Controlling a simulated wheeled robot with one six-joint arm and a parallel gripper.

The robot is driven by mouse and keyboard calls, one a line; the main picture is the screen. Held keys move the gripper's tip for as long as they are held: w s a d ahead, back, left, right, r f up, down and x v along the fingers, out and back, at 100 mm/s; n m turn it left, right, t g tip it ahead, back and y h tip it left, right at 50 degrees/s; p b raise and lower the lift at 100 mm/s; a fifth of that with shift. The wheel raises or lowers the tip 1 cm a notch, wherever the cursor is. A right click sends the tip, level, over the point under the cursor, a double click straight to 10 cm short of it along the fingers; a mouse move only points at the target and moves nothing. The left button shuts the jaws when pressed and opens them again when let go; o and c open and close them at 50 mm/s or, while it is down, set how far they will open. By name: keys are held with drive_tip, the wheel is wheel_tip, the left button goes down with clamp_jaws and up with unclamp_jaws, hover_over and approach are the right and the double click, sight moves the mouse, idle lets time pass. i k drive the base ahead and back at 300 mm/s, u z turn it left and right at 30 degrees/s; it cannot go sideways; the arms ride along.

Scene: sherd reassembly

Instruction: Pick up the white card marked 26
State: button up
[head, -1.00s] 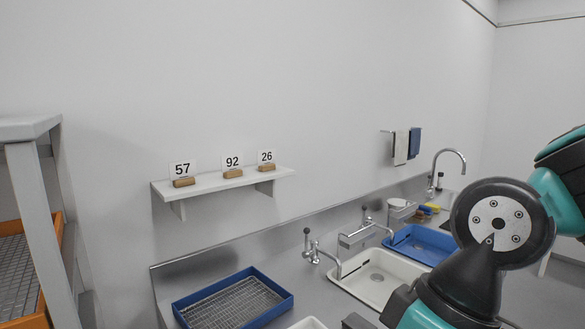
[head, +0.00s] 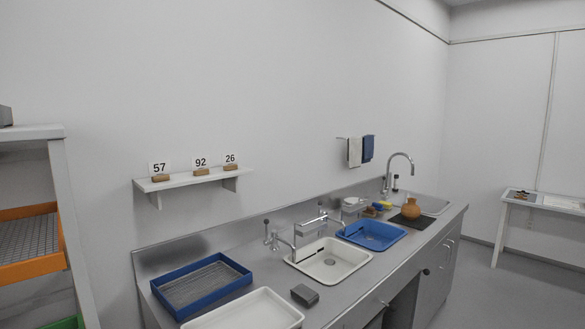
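The white card marked 26 (head: 230,159) stands upright in a small wooden block (head: 231,167) at the right end of the white wall shelf (head: 180,184). The card marked 92 (head: 200,162) stands to its left, and the card marked 57 (head: 159,167) stands at the left end, each in its own wooden block. Nothing covers the three cards. My gripper is not in view.
Below the shelf runs a steel counter (head: 262,284) with a blue tray (head: 201,285), a white tray (head: 247,312), a grey block (head: 305,294), a tap (head: 322,217), a white basin (head: 328,259) and a blue basin (head: 372,235). A rack with an orange tray (head: 28,271) stands at left. Floor at right is clear.

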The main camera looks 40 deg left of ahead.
sight(229, 160)
drive_tip(key=i, duration=0.95)
drive_tip(key=u, duration=0.35)
drive_tip(key=i, duration=1.1)
drive_tip(key=u, duration=1.5)
drive_tip(key=i, duration=0.95)
drive_tip(key=u, duration=0.95)
